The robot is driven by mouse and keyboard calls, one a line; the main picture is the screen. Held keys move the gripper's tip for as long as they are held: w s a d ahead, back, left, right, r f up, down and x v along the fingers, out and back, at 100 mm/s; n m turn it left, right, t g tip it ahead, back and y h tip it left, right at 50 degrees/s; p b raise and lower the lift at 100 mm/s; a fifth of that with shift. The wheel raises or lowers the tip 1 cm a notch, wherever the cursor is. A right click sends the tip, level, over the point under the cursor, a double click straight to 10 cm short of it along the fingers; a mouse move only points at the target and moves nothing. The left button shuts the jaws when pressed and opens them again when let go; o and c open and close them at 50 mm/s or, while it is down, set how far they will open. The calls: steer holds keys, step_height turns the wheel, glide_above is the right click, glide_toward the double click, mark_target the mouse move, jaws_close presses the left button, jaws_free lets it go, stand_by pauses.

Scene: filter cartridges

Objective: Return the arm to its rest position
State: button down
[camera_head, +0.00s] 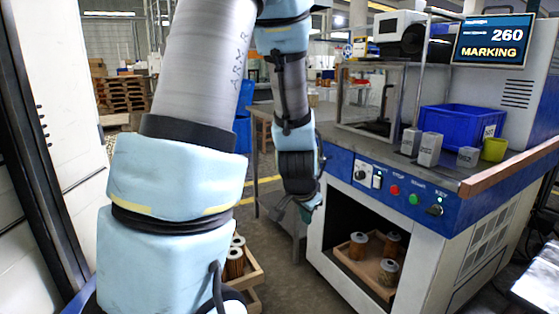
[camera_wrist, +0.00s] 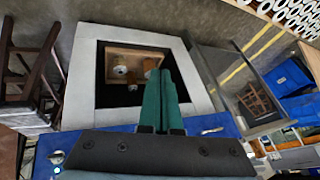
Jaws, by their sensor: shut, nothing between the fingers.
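My arm reaches forward across the middle of the head view, bent downward at its far end. My gripper (camera_head: 308,207) hangs in front of the machine, left of its open lower compartment. In the wrist view my gripper (camera_wrist: 163,75) shows two green fingers pressed together with nothing between them. It is apart from every object. Part of the gripper is hidden by my wrist in the head view.
The marking machine (camera_head: 430,208) has a blue panel with buttons. Its open compartment holds a wooden tray (camera_head: 366,273) with several filter cartridges (camera_head: 389,271). Grey boxes (camera_head: 429,149) and a blue bin (camera_head: 455,123) stand on top. Another wooden tray (camera_head: 251,271) with cartridges sits low beside my arm.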

steer(key=s+a+r+n+g+y, duration=0.2)
steer(key=s+a+r+n+g, duration=0.15)
steer(key=s+a+n, duration=0.85)
step_height(320, 180, up, 17)
steer(key=w+a+m+p, duration=0.1)
steer(key=w+m+p, duration=0.1)
steer(key=p, duration=1.5)
steer(key=shift+a+r+m+g+p, duration=0.2)
steer(key=shift+m+g+p, duration=0.2)
steer(key=shift+m, duration=0.3)
